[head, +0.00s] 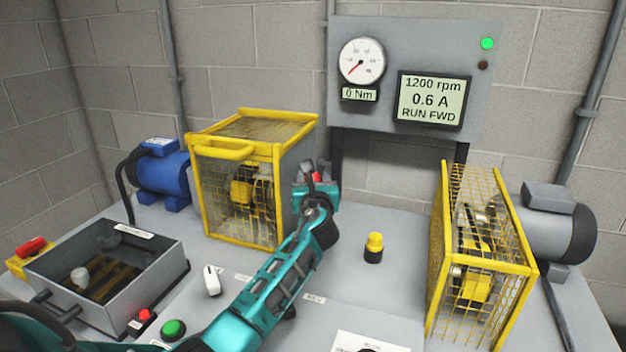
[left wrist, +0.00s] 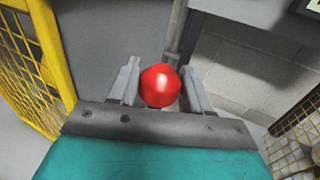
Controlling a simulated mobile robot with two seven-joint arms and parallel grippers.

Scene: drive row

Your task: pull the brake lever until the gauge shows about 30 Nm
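The brake lever's red knob (left wrist: 160,86) sits between the two fingers of my left gripper (left wrist: 160,92) in the left wrist view. The fingers are close beside the knob on both sides; I cannot tell whether they press on it. In the head view my left gripper (head: 317,180) is right of the left yellow cage, with a bit of red showing at it; the lever's shaft is hidden. The round gauge (head: 361,62) has its red needle pointing lower left, and the readout (head: 359,94) below says 0 Nm. My right gripper is not in view.
A display (head: 431,99) reads 1200 rpm, 0.6 A, RUN FWD. Yellow guard cages stand left (head: 220,190) and right (head: 510,285) of the gripper. A yellow-topped knob (head: 374,243), a white switch (head: 211,280), a green button (head: 173,328) and an open grey box (head: 165,262) are on the bench.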

